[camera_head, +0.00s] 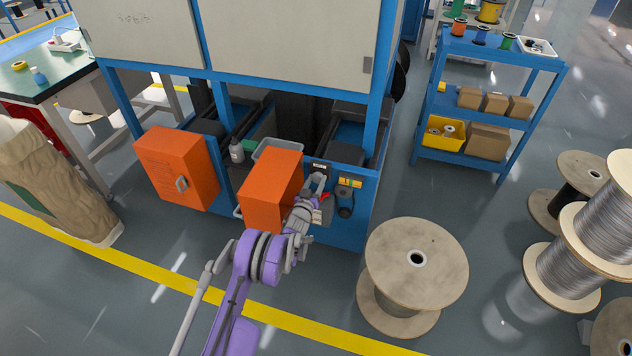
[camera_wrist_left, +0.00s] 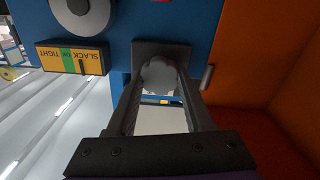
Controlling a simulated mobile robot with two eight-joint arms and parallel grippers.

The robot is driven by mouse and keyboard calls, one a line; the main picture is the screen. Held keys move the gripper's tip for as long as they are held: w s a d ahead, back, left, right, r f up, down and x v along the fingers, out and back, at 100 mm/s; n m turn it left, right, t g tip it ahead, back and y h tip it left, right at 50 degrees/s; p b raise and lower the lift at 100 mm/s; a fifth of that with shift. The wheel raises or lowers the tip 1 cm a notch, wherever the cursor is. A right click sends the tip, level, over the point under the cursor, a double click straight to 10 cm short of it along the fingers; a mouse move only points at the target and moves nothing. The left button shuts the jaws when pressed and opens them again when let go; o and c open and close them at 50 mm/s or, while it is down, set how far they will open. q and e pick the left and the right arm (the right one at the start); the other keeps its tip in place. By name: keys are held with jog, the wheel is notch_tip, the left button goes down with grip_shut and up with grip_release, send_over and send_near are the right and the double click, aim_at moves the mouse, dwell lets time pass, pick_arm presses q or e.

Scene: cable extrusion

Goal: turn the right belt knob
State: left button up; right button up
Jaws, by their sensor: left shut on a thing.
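My left gripper (camera_head: 314,190) is at the blue front panel of the machine, just right of an orange box. In the left wrist view its two fingers (camera_wrist_left: 160,92) close on the sides of a pale grey, scalloped knob (camera_wrist_left: 158,76) on a dark square plate. In the head view the gripper mostly hides this knob. A yellow, green and orange label (camera_wrist_left: 72,57) reading SLACK, OK, TIGHT is beside it. It also shows in the head view (camera_head: 350,182). My right gripper is not in view.
Another orange box (camera_head: 175,168) is farther left. A large wooden spool (camera_head: 416,262) stands on the floor to the right. A blue shelf cart (camera_head: 480,105) is behind it. Floor in front is clear.

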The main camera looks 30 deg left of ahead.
pick_arm(q)
grip_shut()
jog(key=m+b, duration=0.3)
jog(key=m, duration=0.1)
jog(key=shift+f, duration=0.1)
jog(key=m+b, duration=0.1)
jog(key=m, duration=0.2)
jog(key=shift+b, duration=0.35)
jog(key=shift+m+b, duration=0.65)
jog(key=shift+m, duration=0.85)
jog(key=shift+d, duration=0.1)
jog(key=o, duration=1.1)
grip_release()
